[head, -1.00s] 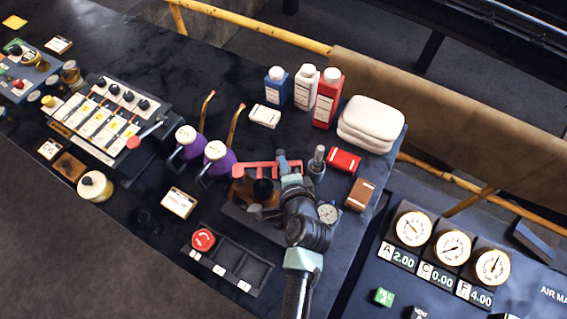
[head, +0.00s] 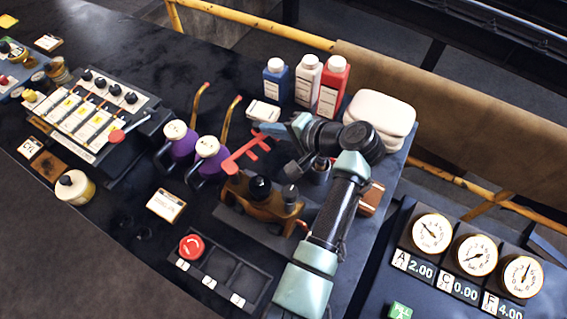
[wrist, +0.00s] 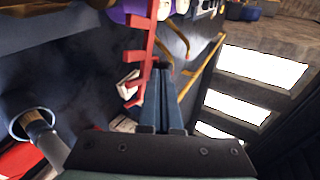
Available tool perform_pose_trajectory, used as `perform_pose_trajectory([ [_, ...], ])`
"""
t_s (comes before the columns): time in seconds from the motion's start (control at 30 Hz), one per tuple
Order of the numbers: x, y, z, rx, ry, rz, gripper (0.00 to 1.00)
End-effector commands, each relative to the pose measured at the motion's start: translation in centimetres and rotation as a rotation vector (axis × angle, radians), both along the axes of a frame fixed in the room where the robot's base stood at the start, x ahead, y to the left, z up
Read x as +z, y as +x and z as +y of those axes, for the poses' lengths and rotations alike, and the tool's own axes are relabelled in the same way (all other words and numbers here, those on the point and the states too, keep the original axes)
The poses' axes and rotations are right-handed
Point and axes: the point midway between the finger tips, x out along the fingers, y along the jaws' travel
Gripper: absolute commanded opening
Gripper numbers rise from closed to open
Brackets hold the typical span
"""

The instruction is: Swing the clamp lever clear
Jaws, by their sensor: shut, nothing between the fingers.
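The red clamp lever (head: 245,156), a bar with short prongs, slants above a bronze fixture (head: 262,208) with a black knob. It also shows in the wrist view (wrist: 151,45), running upright just left of my fingers. My gripper (head: 268,128) is shut and empty, its fingertips close to the lever's upper right end. In the wrist view the shut fingers (wrist: 161,72) point up alongside the lever; I cannot tell whether they touch it.
Blue, white and red bottles (head: 308,80) and a folded white cloth stack (head: 380,112) stand behind my arm. Two purple oilers (head: 208,158) with copper spouts stand left of the lever. A tray with a red button (head: 192,247) lies in front. Gauges (head: 475,255) are at right.

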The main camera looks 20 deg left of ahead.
Motion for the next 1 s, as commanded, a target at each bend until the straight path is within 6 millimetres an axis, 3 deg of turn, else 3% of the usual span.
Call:
perform_pose_trajectory([
  [0.4, -0.1, 0.8, 2.2, -0.006, -0.001, 0.002, 0.00],
  [1.0, -0.1, 0.9, 2.8, -0.004, -0.001, 0.001, 0.00],
])
